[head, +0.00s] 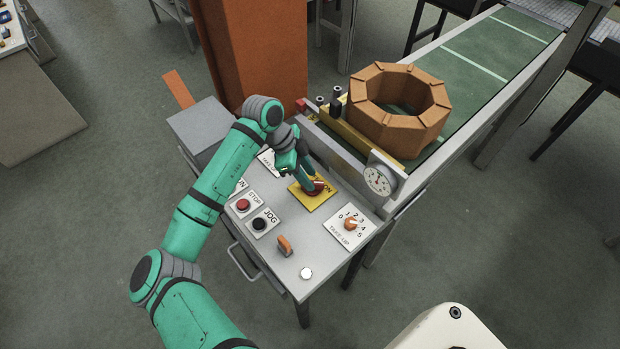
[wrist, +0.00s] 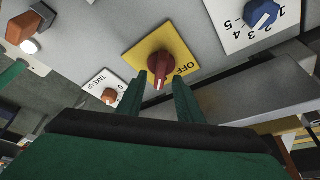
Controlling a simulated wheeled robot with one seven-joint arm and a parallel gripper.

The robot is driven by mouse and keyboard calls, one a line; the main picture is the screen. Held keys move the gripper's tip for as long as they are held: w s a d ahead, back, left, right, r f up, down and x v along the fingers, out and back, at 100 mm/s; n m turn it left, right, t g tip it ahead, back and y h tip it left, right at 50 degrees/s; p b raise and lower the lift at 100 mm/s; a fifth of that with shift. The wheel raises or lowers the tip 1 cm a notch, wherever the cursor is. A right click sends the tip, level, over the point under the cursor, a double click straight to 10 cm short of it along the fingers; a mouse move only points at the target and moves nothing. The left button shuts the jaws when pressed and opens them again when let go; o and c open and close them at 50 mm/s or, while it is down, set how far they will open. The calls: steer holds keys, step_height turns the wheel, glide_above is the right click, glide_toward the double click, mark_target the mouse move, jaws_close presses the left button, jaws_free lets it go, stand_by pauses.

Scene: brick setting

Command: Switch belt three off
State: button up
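A red rotary switch (head: 317,187) sits on a yellow plate (head: 303,198) on the grey control panel (head: 290,232). In the wrist view the red switch (wrist: 168,70) has its handle toward my fingers, and OFF is printed on the yellow plate (wrist: 142,50) to its right. My gripper (head: 308,184) is down at the switch. In the wrist view my gripper (wrist: 161,82) has its two fingers apart, one on each side of the handle's near end; firm contact is not clear. I cannot read a belt number on the plate, which the fingers partly hide.
The panel also carries a red STOP button (head: 243,205), a black JOG button (head: 260,223), an orange lever (head: 285,246), a white round button (head: 306,273) and an orange TAKE-UP knob (head: 351,224). A blue numbered knob (wrist: 261,14) is nearby. Behind, a gauge (head: 379,179) and brick ring (head: 398,108) stand at the conveyor (head: 492,52).

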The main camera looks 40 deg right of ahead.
steer(key=shift+x, duration=1.05)
steer(key=shift+w, duration=0.1)
jaws_close()
